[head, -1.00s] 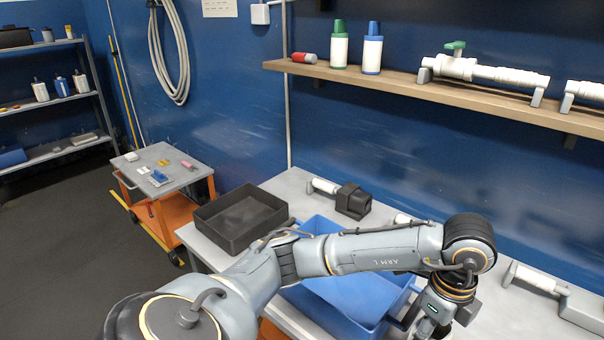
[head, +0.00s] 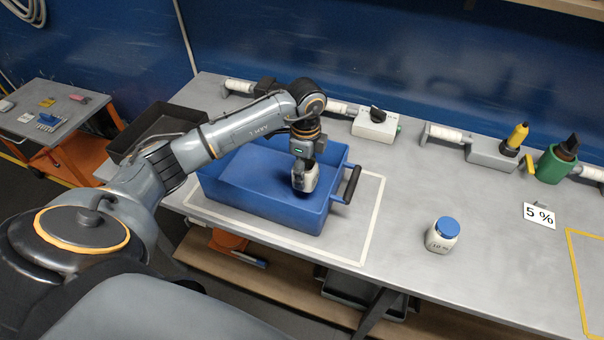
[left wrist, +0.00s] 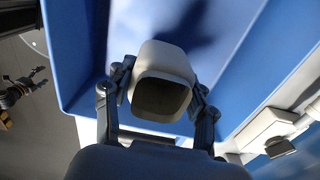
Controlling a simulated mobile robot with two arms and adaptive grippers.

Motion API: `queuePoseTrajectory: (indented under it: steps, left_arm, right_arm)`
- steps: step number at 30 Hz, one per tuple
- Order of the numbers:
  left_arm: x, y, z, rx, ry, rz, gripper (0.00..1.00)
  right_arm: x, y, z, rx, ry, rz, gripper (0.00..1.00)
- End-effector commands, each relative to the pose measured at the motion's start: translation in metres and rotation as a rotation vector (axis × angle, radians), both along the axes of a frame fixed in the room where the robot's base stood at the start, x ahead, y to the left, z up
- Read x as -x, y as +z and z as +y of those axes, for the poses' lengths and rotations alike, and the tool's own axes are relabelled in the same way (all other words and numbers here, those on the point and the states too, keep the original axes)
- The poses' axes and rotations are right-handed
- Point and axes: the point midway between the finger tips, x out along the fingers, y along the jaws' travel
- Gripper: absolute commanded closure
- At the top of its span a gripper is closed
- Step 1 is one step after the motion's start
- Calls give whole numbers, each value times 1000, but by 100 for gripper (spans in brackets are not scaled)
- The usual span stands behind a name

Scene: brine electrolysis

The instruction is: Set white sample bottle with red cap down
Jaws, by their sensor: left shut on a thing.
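My left gripper (head: 304,180) is shut on a white, squarish bottle (head: 308,181), held low over or inside the blue tote (head: 268,212) near its handle side. No red cap shows on it. In the left wrist view, the same white bottle (left wrist: 165,62) sits between the two fingers of my left gripper (left wrist: 163,95), with a dark end towards the camera. I cannot tell whether it touches the tote floor. A small dark arm end with an orange band, seemingly my right gripper (left wrist: 36,80), shows at the left edge of the wrist view.
A white bottle with a blue cap (head: 442,235) stands on the grey bench (head: 400,195), right of the tote. A black tray (head: 150,130) is left of it. Fixtures, a green holder (head: 557,166) and a 5 % card (head: 539,216) line the back right. The middle bench is mostly clear.

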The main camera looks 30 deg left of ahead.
Motion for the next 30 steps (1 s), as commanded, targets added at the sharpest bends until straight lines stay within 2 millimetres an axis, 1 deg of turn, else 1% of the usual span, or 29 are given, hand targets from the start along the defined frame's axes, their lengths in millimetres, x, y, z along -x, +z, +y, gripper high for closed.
queuePoseTrajectory:
  steps: [3,8,12,15,22,26,27,29,30]
  left_arm:
    - [-5,-9,6,2,0,0,83]
    - [-8,-17,12,1,1,1,83]
    - [-7,-38,12,2,-1,3,83]
    - [-8,-47,12,2,-1,0,83]
    - [-8,-48,12,1,-1,-1,83]
    - [-8,-53,12,1,-1,-1,83]
    - [-8,-51,12,1,-1,-1,36]
    - [-8,-51,12,1,-1,-1,24]
    - [-8,-51,12,1,-1,-1,21]
  right_arm:
    - [0,2,3,-4,0,0,29]
    - [0,4,10,-12,0,0,29]
    - [0,7,14,-17,0,0,29]
    - [0,8,14,-17,1,0,29]
    - [0,7,12,-13,0,0,29]
    - [0,4,8,-10,1,0,29]
    - [0,5,7,-9,2,0,29]
    - [0,5,6,-7,1,0,29]
    - [0,6,6,-7,1,0,29]
